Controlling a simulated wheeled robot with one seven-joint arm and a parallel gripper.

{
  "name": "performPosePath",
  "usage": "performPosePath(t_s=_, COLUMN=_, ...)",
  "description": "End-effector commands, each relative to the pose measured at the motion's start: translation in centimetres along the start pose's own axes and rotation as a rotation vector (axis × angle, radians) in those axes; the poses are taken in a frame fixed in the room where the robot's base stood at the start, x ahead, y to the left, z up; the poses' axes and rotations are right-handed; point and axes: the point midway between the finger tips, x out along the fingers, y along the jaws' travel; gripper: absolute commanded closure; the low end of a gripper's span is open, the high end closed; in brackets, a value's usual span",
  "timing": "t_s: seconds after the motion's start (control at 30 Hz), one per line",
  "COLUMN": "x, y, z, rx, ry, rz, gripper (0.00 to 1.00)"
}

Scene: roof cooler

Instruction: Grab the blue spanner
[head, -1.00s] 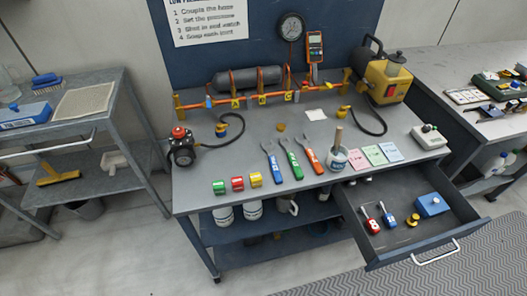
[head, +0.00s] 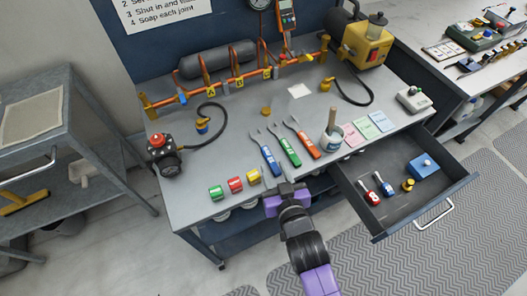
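The blue spanner (head: 270,160) lies on the grey workbench, leftmost of three spanners, with its open jaw toward the back and its blue handle toward the front edge. The green spanner (head: 290,152) and the orange spanner (head: 305,143) lie to its right. My gripper (head: 284,184) is at the bench's front edge, just in front of the blue and green handles, and appears apart from them. It is seen from behind, and its fingers are too small and too hidden to tell whether they are open. No spanner appears held.
Green, red and yellow tape rolls (head: 235,185) stand left of the spanners. A pot with a brush (head: 331,141) stands to their right. An open drawer (head: 400,212) juts out at the front right. A pipe rig (head: 235,77) spans the back.

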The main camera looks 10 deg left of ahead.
Motion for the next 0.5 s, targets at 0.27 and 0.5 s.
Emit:
performPosePath(t_s=0.27, x=2.9, y=0.0, z=-0.2, rx=0.000, ry=0.003, rz=0.000, gripper=0.63)
performPosePath(t_s=0.5, x=6.2, y=0.0, z=-0.2, rx=0.000, ry=0.003, rz=0.001, gripper=0.63)
